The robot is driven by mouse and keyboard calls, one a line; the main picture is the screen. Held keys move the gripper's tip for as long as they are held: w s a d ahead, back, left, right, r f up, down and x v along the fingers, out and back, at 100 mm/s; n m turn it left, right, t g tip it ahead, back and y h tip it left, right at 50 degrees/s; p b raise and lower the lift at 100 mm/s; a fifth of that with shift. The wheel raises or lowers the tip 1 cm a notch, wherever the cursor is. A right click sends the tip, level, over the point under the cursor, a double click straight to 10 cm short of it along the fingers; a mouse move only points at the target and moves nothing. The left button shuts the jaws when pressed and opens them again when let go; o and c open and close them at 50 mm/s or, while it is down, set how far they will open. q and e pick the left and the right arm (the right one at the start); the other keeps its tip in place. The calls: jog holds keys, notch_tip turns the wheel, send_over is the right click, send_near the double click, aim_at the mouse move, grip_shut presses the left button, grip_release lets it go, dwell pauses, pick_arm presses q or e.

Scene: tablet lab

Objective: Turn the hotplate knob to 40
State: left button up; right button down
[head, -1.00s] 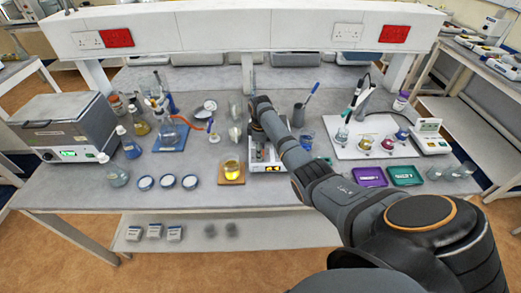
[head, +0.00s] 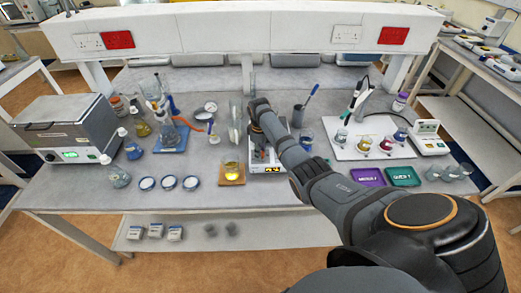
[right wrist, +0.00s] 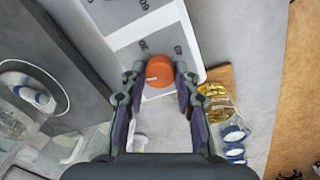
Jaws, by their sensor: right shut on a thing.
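The hotplate (head: 283,160) is a white unit with a lit yellow display, standing mid-bench in the head view and partly hidden by my right arm. In the right wrist view its grey panel (right wrist: 157,60) carries printed numbers, 40 and 60 among them. The orange knob (right wrist: 160,68) sits between my right fingertips and shows a short pale mark on its left part. My right gripper (right wrist: 158,75) is shut on this knob from above; in the head view the gripper (head: 260,148) is small and partly hidden. My left gripper is out of view.
A beaker of yellow liquid (head: 232,168) stands on a wooden board (head: 231,181) just left of the hotplate. A beaker (head: 306,139) and a dark pot (head: 298,116) stand to its right. Purple (head: 369,178) and green (head: 403,177) trays lie farther right.

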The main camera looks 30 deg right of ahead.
jog(key=m+p, duration=0.1)
jog(key=m, duration=0.1)
jog(key=shift+r+m, duration=0.15)
jog(key=shift+m, duration=0.25)
jog(key=m+p, duration=0.1)
jog(key=m, duration=0.2)
jog(key=shift+w+m, duration=0.1)
jog(key=shift+m, duration=0.2)
jog(key=m, duration=0.3)
jog(key=shift+m, duration=0.3)
jog(key=m, duration=0.3)
jog(key=shift+m+p, duration=0.3)
jog(key=shift+p, duration=0.05)
jog(key=m, duration=0.3)
jog(key=shift+w+m+g, duration=0.1)
jog(key=shift+m+g, duration=0.2)
jog(key=m, duration=0.4)
jog(key=shift+m, duration=0.3)
jog(key=m, duration=0.3)
jog(key=shift+m+y, duration=0.3)
jog(key=shift+m, duration=1.7)
